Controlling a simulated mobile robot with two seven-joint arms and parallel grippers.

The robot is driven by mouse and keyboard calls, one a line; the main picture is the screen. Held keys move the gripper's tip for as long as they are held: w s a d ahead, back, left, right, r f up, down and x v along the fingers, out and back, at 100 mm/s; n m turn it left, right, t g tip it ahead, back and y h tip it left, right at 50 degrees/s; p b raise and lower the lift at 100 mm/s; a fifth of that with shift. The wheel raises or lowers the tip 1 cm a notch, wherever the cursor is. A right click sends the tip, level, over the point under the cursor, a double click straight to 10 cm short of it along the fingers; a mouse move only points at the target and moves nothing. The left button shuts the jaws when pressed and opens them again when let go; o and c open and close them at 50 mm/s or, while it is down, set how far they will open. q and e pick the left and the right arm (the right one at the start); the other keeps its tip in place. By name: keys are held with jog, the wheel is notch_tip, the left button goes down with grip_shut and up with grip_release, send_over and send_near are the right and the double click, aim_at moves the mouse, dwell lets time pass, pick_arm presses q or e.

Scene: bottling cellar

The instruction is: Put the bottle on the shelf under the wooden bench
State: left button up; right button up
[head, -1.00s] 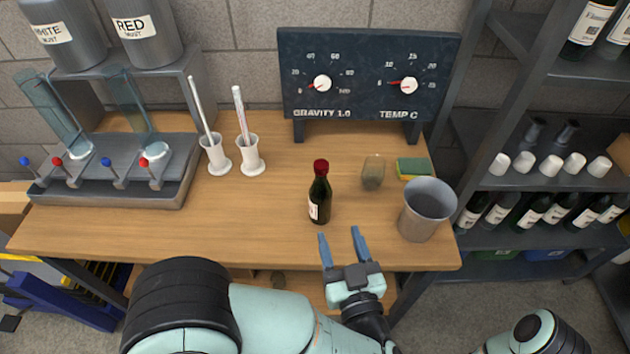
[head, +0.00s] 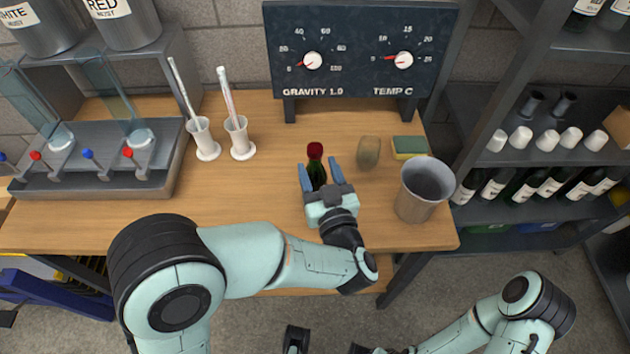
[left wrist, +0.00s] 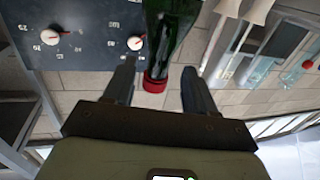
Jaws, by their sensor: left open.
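The bottle (head: 317,174), dark green with a red cap, stands upright on the wooden bench (head: 250,190). My left gripper (head: 320,171) is open at the bottle's near side, one blue finger on each side of it. The left hand hides its lower part and label. In the left wrist view the bottle (left wrist: 170,45) appears upside down, its red cap between the spread fingers (left wrist: 158,88). A strip of the wooden shelf (head: 320,291) shows under the bench; my left arm hides most of it. My right arm is low at the right; its gripper is not clear.
A grey bucket (head: 424,190), a greenish-brown cup (head: 368,152) and a sponge (head: 409,147) stand right of the bottle. Two white cylinder stands (head: 240,140) and a metal filler tray (head: 100,185) are left. The gauge board (head: 360,50) stands behind. Bench is clear left of the bottle.

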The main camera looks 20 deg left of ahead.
aim_at(317, 163)
pick_arm(q)
jog(key=x, duration=0.3)
jog(key=shift+w+a+f, duration=0.15)
jog(key=shift+w, duration=0.25)
grip_shut()
